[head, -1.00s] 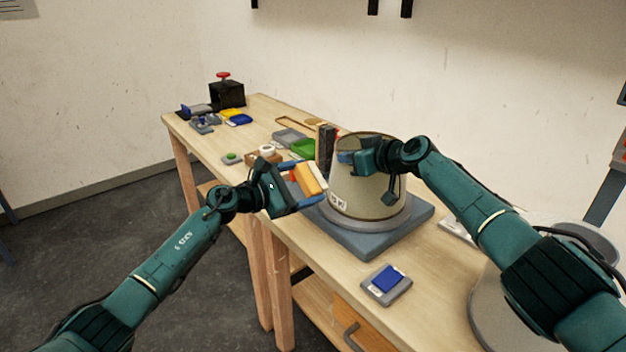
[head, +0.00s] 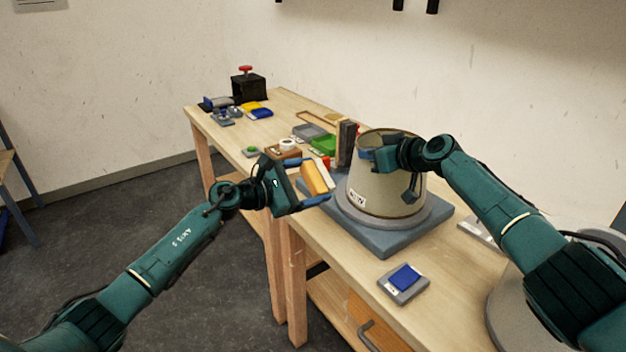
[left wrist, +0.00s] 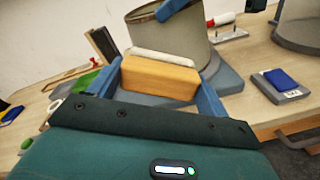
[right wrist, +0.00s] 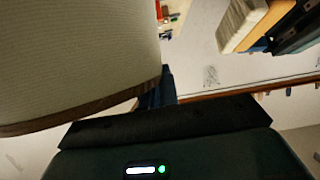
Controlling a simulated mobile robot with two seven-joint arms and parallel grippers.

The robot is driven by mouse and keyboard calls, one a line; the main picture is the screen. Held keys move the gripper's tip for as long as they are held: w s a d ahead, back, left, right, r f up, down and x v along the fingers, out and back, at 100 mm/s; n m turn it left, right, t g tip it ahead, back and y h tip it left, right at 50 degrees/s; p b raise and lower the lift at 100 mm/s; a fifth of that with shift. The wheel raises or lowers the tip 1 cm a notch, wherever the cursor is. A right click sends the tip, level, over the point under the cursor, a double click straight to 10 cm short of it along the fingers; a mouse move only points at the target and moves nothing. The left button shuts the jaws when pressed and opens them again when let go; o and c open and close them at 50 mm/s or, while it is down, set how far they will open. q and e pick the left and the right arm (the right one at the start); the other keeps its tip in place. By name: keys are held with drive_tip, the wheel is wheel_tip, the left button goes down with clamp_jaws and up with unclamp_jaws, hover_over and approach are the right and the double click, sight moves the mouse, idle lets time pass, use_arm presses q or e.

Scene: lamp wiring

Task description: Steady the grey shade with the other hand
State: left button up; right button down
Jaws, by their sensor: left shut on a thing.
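The grey shade (head: 378,188), beige-grey with a small white label, stands upright on a square blue-grey base (head: 385,238) on the bench. My right gripper (head: 380,153) is at its top rim. In the right wrist view the shade (right wrist: 75,55) fills the left side and one finger shows beside its wall; the other finger is hidden. My left gripper (head: 315,178) is shut on an orange-tan block with a white edge (head: 313,180), held left of the shade. In the left wrist view the block (left wrist: 158,78) sits between both fingers, in front of the shade (left wrist: 175,50).
A grey tile with a blue top (head: 403,280) lies near the bench's front edge. A dark upright post (head: 346,143) and a green part (head: 323,144) stand behind the left gripper. A black box with a red button (head: 248,86) is at the far end.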

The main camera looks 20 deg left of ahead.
drive_tip(key=shift+d+f, duration=0.1)
drive_tip(key=shift+f, duration=0.25)
drive_tip(key=c, duration=1.6)
unclamp_jaws()
drive_tip(key=shift+r, duration=0.1)
